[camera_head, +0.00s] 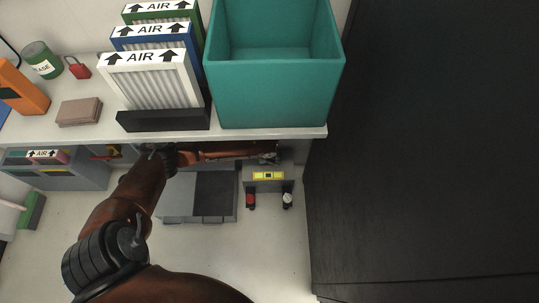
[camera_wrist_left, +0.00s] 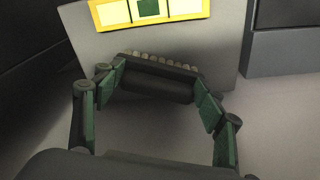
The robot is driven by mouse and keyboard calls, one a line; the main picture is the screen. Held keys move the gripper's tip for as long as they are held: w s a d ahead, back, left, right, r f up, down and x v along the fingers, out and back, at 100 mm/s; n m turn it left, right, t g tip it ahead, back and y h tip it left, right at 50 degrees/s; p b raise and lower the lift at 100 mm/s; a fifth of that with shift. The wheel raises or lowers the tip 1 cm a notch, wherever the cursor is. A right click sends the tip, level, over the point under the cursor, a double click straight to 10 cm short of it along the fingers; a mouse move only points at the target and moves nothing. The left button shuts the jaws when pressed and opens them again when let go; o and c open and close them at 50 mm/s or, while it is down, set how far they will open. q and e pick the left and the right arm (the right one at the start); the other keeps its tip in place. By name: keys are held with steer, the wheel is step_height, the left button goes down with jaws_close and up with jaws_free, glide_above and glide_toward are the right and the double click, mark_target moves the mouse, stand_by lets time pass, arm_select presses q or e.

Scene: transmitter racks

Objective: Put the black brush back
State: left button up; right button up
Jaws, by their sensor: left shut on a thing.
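In the left wrist view a black brush (camera_wrist_left: 155,85) with a row of pale bristles along its upper edge lies between the fingers of my left gripper (camera_wrist_left: 160,95). The green finger pads close on its two ends. The brush is in front of a grey holder (camera_wrist_left: 225,50) with a yellow label; whether they touch I cannot tell. In the head view my left gripper (camera_head: 268,158) is under the shelf edge, just above the yellow-labelled grey holder (camera_head: 268,187). The brush is not clear there. My right gripper is not in view.
The shelf (camera_head: 265,133) above my forearm carries a teal bin (camera_head: 275,95) and several AIR filters (camera_head: 150,85). A red-topped item (camera_head: 250,201) and a white-topped item (camera_head: 287,201) are at the holder. A large black cabinet (camera_head: 430,150) bounds the right side.

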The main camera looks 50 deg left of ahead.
arm_select(q)
steer(key=shift+r, duration=0.15)
steer(key=o, duration=1.2)
steer(key=shift+f, duration=0.2)
